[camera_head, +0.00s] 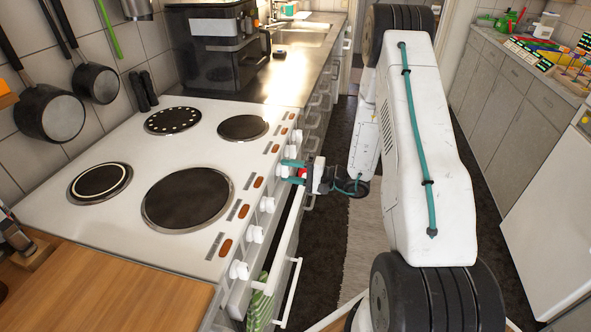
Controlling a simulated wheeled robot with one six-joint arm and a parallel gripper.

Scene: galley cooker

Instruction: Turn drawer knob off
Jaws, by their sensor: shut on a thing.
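The white cooker (130,215) has a row of white round knobs along its front edge. Knobs show nearest me (239,270), then farther along (256,234), (266,204) and at the far end (296,136). My gripper (291,172) reaches in from the right with its teal fingers at the front panel. It is shut on one knob (284,171) of the row, toward the far end. The fingers partly hide this knob, and its pointer position cannot be read. I cannot tell from labels which knob is the drawer knob.
Several dark hotplates (187,198) lie on the cooker top. A towel (259,303) hangs by the oven handle (290,293) below the knobs. Grey cabinets (510,85) line the right, with dark floor between.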

